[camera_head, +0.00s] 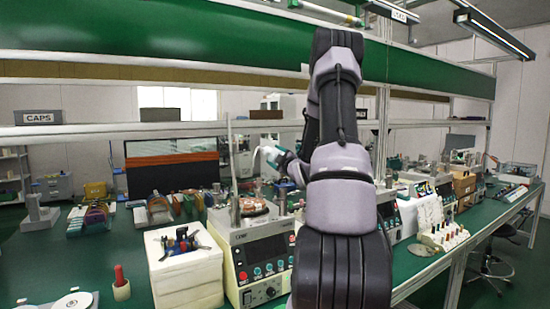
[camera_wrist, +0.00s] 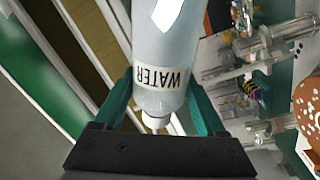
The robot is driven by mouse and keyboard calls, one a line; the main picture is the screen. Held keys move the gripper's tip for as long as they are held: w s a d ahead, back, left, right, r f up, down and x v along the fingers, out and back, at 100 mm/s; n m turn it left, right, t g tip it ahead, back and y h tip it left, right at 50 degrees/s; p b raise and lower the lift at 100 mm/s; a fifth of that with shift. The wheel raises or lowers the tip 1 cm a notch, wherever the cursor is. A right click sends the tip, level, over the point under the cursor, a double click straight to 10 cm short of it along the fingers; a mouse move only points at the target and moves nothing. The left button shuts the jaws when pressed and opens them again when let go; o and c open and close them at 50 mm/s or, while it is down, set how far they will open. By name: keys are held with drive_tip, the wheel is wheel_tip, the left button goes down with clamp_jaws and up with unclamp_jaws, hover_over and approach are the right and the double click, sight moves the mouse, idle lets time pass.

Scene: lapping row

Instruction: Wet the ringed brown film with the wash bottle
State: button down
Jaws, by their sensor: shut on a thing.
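The wash bottle (camera_wrist: 165,55) is pale and translucent, with a WATER label that reads upside down in the wrist view. My gripper (camera_wrist: 160,84) is shut on it, with a green finger on each side. In the head view my gripper (camera_head: 279,157) is partly hidden behind my arm, above and behind a lapping machine (camera_head: 262,255). A brown disc (camera_head: 252,206) sits on top of that machine. A speckled orange-brown disc (camera_wrist: 308,110) shows at the right edge of the wrist view, apart from the bottle. I cannot make out which film is ringed.
A white block (camera_head: 185,270) with a blue and black tool stands left of the machine. A red-tipped thing in a small cup (camera_head: 121,290) stands at the front left. A thin upright rod (camera_head: 231,160) rises by the machine. Shelves and a green beam (camera_head: 180,35) cross above.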

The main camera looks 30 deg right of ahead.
idle(0.5)
drive_tip(key=m, duration=0.3)
drive_tip(key=shift+m+h, duration=0.3)
drive_tip(key=shift+m, duration=0.7)
drive_tip(key=shift+m+g, duration=0.4)
drive_tip(key=shift+m, duration=0.3)
drive_tip(key=m, duration=0.3)
drive_tip(key=shift+h, duration=0.3)
